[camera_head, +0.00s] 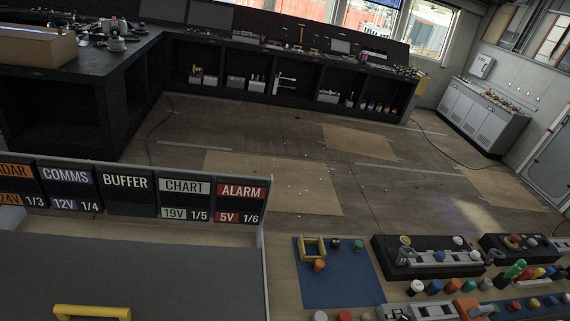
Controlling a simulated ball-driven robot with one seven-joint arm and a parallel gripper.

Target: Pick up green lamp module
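Several small green pieces show on the bench at the lower right, and I cannot tell for sure which one is the green lamp module. A bright green upright piece (515,269) stands out among the coloured parts at the right. A darker green round cap (358,245) sits on the blue mat (335,287), near a yellow square frame (312,247) and an orange cap (319,265). Another green cap (470,286) is in the row of loose caps. My gripper is not visible in this view.
A dark panel with a yellow handle (92,312) fills the lower left, behind it a row of labelled slots, including ALARM (241,202). Black module blocks (425,257) and crowded caps occupy the right. Beyond the bench lies open floor (270,145), with dark consoles (255,80) farther back.

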